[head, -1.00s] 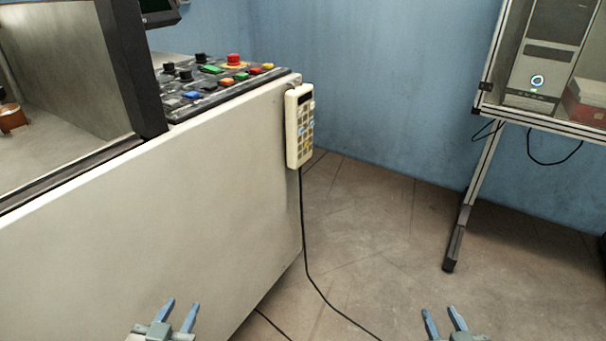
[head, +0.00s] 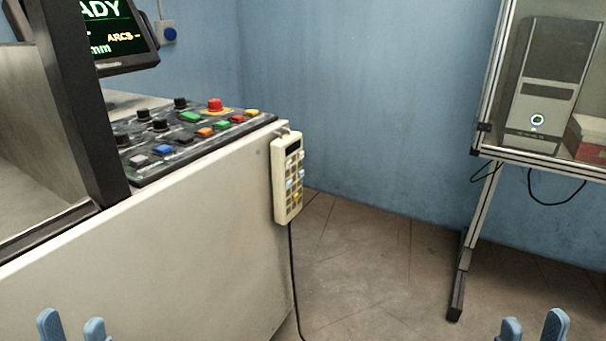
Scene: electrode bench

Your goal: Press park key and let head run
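The cream handheld keypad (head: 288,178) hangs on the right end of the machine's front panel, with a dark display, several coloured keys and a cable hanging down. Its key labels are too small to read. The control panel (head: 195,135) on the machine's top has several coloured buttons and black knobs. The screen (head: 118,35) at the upper left is partly cut off and shows "ADY", "ARCS" and "mm". My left gripper (head: 72,328) is open and empty at the bottom left. My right gripper (head: 533,328) is open and empty at the bottom right. Both are well apart from the keypad and panel.
The machine's pale cabinet (head: 170,260) fills the left side. A framed stand (head: 470,235) with a computer tower (head: 545,85) and a red-and-white box (head: 588,135) is at the right. Bare floor (head: 375,265) lies between them. A blue wall closes the back.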

